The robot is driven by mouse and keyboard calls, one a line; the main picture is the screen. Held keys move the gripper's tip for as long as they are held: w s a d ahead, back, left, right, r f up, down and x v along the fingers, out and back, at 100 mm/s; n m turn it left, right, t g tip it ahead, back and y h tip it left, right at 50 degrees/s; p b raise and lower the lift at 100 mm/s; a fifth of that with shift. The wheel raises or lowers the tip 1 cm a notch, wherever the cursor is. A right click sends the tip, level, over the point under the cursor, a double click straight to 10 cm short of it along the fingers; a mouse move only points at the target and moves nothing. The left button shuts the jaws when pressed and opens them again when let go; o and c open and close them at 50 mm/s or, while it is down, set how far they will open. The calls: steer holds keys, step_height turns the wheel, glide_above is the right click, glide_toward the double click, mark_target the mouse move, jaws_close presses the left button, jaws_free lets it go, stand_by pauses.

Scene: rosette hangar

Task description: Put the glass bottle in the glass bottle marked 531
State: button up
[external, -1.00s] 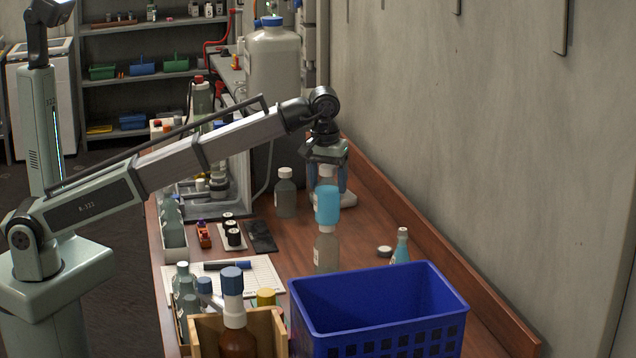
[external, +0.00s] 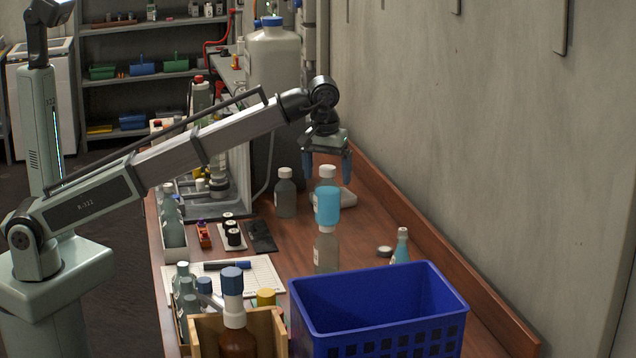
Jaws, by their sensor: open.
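My gripper (external: 328,172) points down over the back right of the bench, its two blue fingers spread on either side and empty. Just below it stands a glass bottle with a white cap (external: 326,172), partly hidden by a light blue top in front. That blue top (external: 327,205) sits above a clear bottle (external: 326,252) with a white neck. A grey glass bottle with a white cap (external: 285,196) stands upright to the left. A small bottle with blue liquid (external: 401,246) stands at right. I cannot read 531 on any of them.
A blue crate (external: 380,290) fills the front right, beside a wooden box (external: 268,328) with a brown bottle. A raised wooden rim and the wall bound the right. Some bench behind the crate is bare.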

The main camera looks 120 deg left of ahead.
steer(key=r, duration=0.6)
steer(key=d+r, duration=0.1)
steer(key=r, duration=0.2)
steer(key=shift+w+r, duration=0.1)
steer(key=shift+r, duration=0.1)
steer(key=shift+o, duration=0.6)
